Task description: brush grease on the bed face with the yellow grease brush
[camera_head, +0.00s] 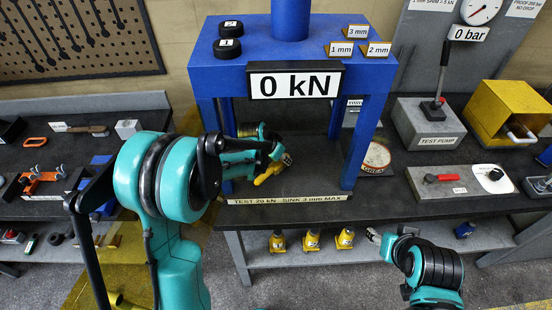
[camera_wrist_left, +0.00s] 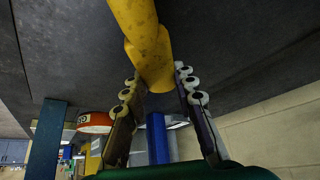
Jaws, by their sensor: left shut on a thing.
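My left gripper (camera_head: 276,158) is under the blue press frame, just above the dark bed face (camera_head: 312,180). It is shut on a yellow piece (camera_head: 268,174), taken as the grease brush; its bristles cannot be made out. In the left wrist view the yellow brush (camera_wrist_left: 148,45) runs between the two fingers (camera_wrist_left: 158,92) and away to the top edge. A round tin (camera_head: 376,156) with red lettering stands right of the press. My right gripper (camera_head: 373,236) is in front of the bench, apart from everything; its jaw opening is too small to tell.
The press (camera_head: 347,130) has blue columns close on both sides of my left gripper, and a display reading 0 kN (camera_head: 295,85). A yellow-topped part (camera_head: 250,132) stands behind the left gripper. A test pump (camera_head: 432,125) stands right. Several yellow pieces (camera_head: 312,240) stand on the shelf below.

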